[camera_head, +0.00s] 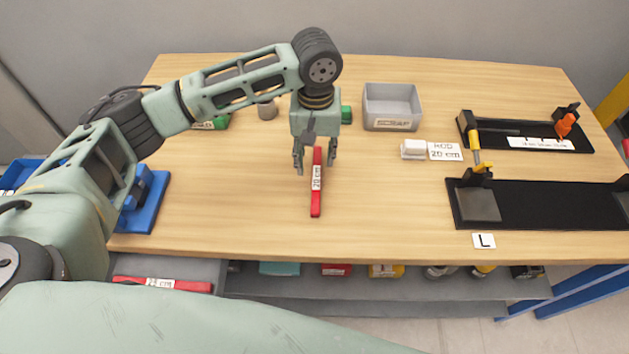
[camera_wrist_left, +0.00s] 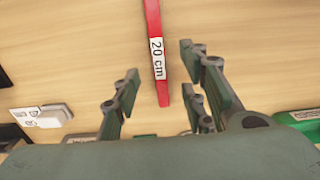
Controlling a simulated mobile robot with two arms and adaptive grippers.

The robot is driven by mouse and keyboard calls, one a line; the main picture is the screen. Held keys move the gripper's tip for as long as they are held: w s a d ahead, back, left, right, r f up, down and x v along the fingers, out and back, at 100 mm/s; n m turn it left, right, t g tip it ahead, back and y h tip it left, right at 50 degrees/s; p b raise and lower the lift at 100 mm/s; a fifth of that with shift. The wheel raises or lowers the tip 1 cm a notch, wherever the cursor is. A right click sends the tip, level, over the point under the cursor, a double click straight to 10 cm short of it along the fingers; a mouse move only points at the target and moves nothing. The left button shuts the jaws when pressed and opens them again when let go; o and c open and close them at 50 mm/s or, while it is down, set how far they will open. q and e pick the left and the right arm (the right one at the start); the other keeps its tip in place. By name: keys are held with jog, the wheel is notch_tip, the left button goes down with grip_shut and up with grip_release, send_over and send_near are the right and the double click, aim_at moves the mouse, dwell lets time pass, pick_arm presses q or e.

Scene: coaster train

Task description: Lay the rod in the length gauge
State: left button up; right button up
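A red rod (camera_head: 316,196) with a white "20 cm" label lies on the wooden table, its length running away from me. It also shows in the left wrist view (camera_wrist_left: 153,25). My left gripper (camera_head: 316,162) points down over its far end, fingers open and apart; the wrist view shows the rod between the fingers (camera_wrist_left: 160,75) without visible contact. At the right stand a black fixture (camera_head: 530,205) by an "L" card and, behind it, a black fixture (camera_head: 490,142) with an orange part and a marked strip. I cannot tell for certain which is the length gauge. My right gripper is not seen.
A grey "SCRAP" bin (camera_head: 391,112) stands at the back, with a "ROD 20 cm" card (camera_head: 445,151) near it. A blue stand (camera_head: 150,205) is at the left edge. Another red rod (camera_head: 163,285) lies low at the front left.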

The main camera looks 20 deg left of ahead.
aim_at(316, 177)
pick_arm(q)
jog(key=shift+s+d+f, duration=0.1)
jog(key=shift+s+f, duration=0.2)
jog(key=shift+s, duration=0.1)
jog(key=shift+w+f+p, duration=0.2)
jog(key=shift+w+f, duration=0.05)
jog(key=shift+f, duration=0.35)
jog(key=shift+w+f+p, duration=0.15)
jog(key=shift+w+f, duration=0.05)
jog(key=shift+f, duration=0.35)
jog(key=f, duration=0.2)
jog(key=f+p, duration=0.1)
jog(key=f, duration=0.1)
jog(key=shift+w, duration=0.35)
jog(key=shift+s+f, duration=0.2)
jog(key=shift+f, duration=0.1)
jog(key=shift+w+f, duration=0.1)
jog(key=shift+f, duration=0.05)
jog(key=shift+c, duration=1.8)
jog(key=c, duration=0.4)
grip_shut()
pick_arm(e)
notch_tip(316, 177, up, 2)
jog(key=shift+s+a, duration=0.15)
